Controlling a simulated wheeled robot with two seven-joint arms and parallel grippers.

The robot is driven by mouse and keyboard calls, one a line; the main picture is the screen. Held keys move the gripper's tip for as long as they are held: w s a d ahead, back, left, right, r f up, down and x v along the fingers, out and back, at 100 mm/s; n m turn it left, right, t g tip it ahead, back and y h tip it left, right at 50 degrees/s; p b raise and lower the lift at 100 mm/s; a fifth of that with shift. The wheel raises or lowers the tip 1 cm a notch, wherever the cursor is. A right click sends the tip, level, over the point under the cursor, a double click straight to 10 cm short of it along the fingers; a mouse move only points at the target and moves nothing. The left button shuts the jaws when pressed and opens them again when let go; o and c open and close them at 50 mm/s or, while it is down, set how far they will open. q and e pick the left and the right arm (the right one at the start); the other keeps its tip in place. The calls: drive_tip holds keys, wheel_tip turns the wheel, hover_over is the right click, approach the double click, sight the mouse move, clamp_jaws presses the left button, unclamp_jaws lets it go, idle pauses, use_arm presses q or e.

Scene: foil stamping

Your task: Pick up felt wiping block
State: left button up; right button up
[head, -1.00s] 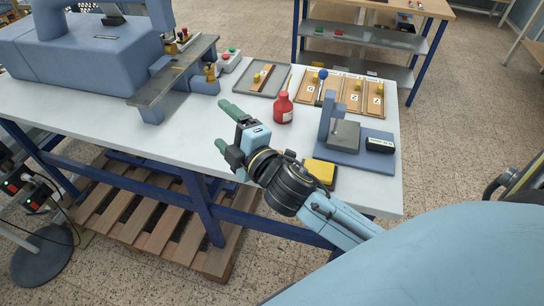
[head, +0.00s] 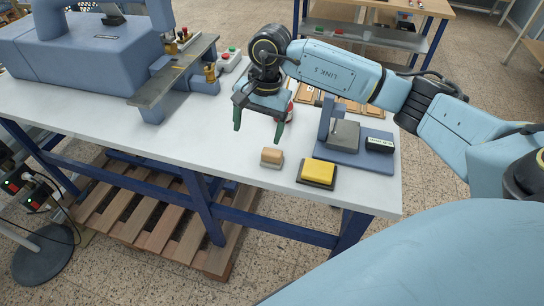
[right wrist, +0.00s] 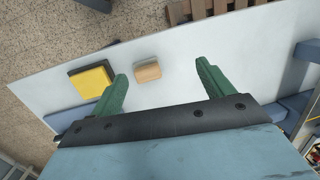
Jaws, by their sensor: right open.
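The felt wiping block looks to be the small tan wooden block (head: 271,156) with a grey underside, lying on the white table near its front edge. It also shows in the right wrist view (right wrist: 147,71), between the finger lines and nearer the left finger. My right gripper (head: 259,126) points down, open and empty, above the table, a little behind and left of the block in the head view. Its two green fingers also show in the right wrist view (right wrist: 162,74). They appear apart from the block. My left gripper is not in view.
A yellow pad on a dark base (head: 318,172) lies just right of the block. A blue-grey fixture (head: 345,135) stands behind it. My right arm partly hides a red bottle and wooden boards. A large blue press (head: 90,50) stands left. The table's front left is clear.

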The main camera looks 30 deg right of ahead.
drive_tip(key=h, duration=0.2)
hover_over(272, 152)
wheel_tip(272, 152, down, 6)
drive_tip(key=shift+s+d+p, duration=0.15)
drive_tip(key=shift+p, duration=0.25)
drive_tip(key=shift+w+f+p, duration=0.2)
drive_tip(key=shift+f+p, duration=0.4)
drive_tip(key=shift+f, duration=2.55)
drive_tip(key=c, duration=1.1)
drive_tip(key=shift+r, duration=0.1)
